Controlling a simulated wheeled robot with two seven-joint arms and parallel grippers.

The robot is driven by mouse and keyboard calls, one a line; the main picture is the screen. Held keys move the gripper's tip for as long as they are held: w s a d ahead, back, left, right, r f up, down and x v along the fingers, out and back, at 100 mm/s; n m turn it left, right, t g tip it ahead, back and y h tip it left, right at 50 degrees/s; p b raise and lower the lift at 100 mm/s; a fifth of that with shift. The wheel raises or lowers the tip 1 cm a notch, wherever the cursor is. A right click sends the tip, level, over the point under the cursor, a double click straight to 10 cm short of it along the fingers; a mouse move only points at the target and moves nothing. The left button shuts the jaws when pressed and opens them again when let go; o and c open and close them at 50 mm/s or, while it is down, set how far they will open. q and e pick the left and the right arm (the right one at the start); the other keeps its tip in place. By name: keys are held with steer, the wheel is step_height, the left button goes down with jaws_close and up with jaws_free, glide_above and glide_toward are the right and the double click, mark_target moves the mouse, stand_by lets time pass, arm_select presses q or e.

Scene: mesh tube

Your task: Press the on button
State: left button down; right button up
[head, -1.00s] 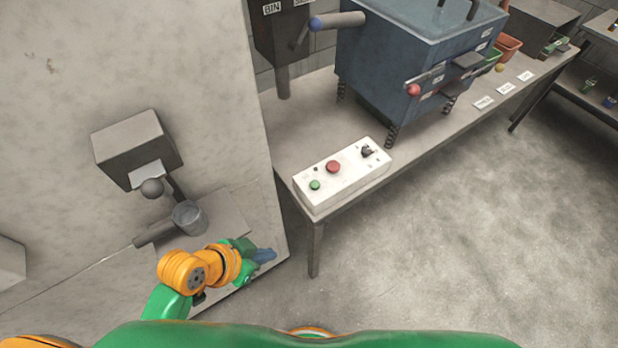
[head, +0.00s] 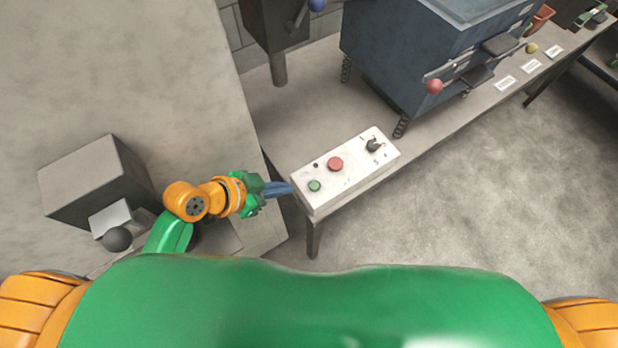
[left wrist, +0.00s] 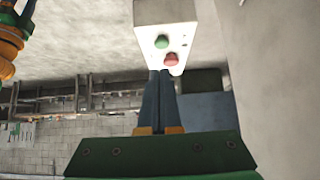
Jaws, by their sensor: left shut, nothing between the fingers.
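The white control box (head: 345,172) lies on the near left end of the bench. It carries a green button (head: 314,186), a red button (head: 335,164) and a dark switch (head: 374,145). My left gripper (head: 288,188) is shut and empty, just left of the box's green-button end; whether it touches the box I cannot tell. In the left wrist view the shut fingers (left wrist: 159,78) point toward the box (left wrist: 166,14), with the green button (left wrist: 162,41) and the red button (left wrist: 171,59) near their tips. My right gripper is not in view.
A blue-grey machine (head: 420,60) on springs stands behind the box on the bench (head: 275,110). A grey wall panel (head: 110,60) with a dark block (head: 95,180) is at the left. Open floor (head: 480,210) lies to the right.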

mark_target(319, 182)
arm_select(q)
steer(key=x, duration=1)
steer(key=shift+w+b, duration=0.25)
steer(key=shift+b, duration=0.15)
